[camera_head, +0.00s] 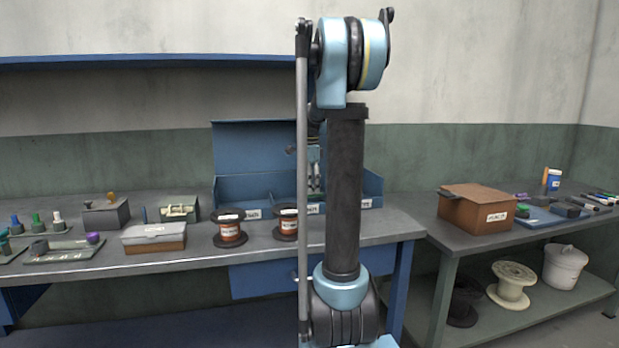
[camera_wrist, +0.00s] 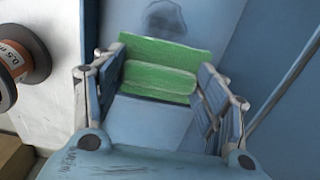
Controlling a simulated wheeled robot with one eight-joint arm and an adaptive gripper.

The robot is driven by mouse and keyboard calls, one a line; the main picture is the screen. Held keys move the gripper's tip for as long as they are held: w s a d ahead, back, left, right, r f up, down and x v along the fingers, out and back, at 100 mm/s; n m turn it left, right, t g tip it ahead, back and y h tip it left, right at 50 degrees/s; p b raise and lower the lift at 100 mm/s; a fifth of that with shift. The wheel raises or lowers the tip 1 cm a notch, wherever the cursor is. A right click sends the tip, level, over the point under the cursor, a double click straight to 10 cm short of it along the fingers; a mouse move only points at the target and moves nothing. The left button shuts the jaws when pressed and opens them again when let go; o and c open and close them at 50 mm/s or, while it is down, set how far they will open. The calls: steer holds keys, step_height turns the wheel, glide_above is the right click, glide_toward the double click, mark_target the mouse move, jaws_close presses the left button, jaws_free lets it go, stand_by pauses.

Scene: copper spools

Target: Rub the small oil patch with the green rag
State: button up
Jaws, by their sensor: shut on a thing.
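The green rag (camera_wrist: 158,70) shows in the wrist view as a folded, bright green piece between the fingers of my gripper (camera_wrist: 162,82). My gripper is shut on it. A dark, roundish oil patch (camera_wrist: 165,18) lies on a blue-grey surface at the top of the wrist view, just beyond the rag. A small gap shows between the rag's upper edge and the patch in the picture; I cannot tell whether the rag touches the surface. In the head view my arm hides the rag and the patch.
An open blue box (camera_head: 231,190) with compartments stands behind my arm on the left bench (camera_head: 190,258). Two copper spools (camera_head: 229,230) (camera_head: 287,222) stand before it; one spool (camera_wrist: 12,80) is at the wrist view's left. A brown box (camera_head: 470,208) sits on the right bench.

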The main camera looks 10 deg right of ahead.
steer(key=shift+a+r, duration=0.1)
steer(key=shift+r, duration=1.75)
steer(key=shift+r, duration=0.1)
